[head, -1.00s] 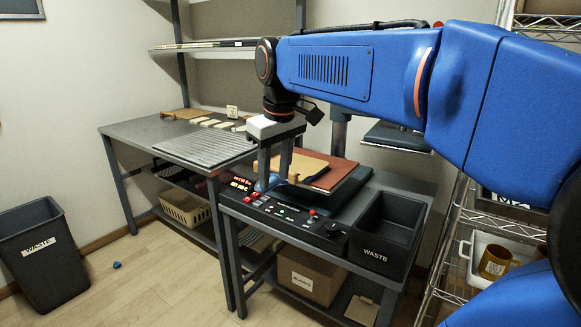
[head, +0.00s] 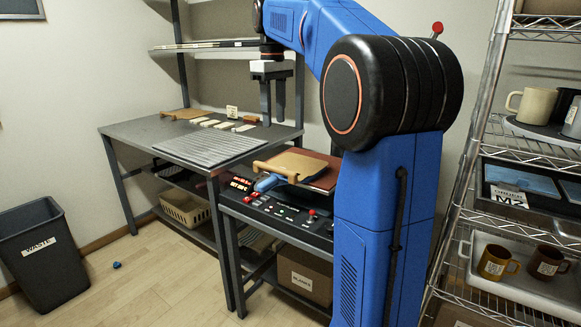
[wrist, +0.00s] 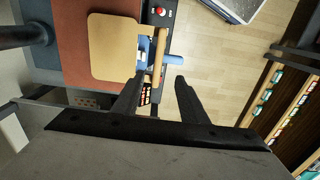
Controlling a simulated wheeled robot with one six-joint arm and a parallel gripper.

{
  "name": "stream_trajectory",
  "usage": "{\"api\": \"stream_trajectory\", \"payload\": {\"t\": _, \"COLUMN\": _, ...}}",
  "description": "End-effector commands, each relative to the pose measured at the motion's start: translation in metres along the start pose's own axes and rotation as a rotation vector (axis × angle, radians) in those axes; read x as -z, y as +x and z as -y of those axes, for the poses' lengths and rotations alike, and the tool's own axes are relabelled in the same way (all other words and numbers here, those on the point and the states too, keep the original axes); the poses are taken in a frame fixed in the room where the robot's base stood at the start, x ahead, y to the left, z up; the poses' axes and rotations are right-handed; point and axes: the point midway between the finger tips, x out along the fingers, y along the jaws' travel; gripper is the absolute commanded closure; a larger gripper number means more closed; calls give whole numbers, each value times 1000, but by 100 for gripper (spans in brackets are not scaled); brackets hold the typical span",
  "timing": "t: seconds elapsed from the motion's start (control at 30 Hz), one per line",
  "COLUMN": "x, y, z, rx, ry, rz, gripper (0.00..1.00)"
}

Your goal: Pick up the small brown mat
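A small tan-brown mat (head: 290,163) lies on a larger red-brown mat (head: 328,178) on the press. A light wooden bar (head: 275,172) runs along the small mat's front edge. In the wrist view, the small mat (wrist: 110,45) has rounded corners and lies left of the fingers, on the red-brown mat (wrist: 72,65); the bar (wrist: 158,55) shows beyond the fingertips. My gripper (head: 273,112) is open and empty, raised above and behind the mat, apart from it. Its spread fingers also show in the wrist view (wrist: 158,78).
A grey ribbed mat (head: 208,147) lies on the left table, with another tan board (head: 182,114) and several pale strips behind. A blue handle (head: 267,183) sticks out of the press front. Mugs stand on the right wire rack (head: 540,145). A waste bin (head: 42,250) stands on the floor.

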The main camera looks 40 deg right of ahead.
Motion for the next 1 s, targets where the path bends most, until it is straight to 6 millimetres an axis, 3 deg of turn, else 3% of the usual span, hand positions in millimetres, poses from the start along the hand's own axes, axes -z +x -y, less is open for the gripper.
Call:
{"api": "stream_trajectory", "payload": {"t": 0.43, "x": 0, "y": 79, "z": 1, "rx": 1, "ry": 1, "rz": 1, "gripper": 61}}
{"api": "stream_trajectory", "payload": {"t": 0.77, "x": 1, "y": 104, "z": 0, "rx": 0, "ry": 1, "rz": 0, "gripper": 61}}
{"api": "stream_trajectory", "payload": {"t": 1.0, "x": 6, "y": 135, "z": -2, "rx": 1, "ry": 1, "rz": 2, "gripper": 61}}
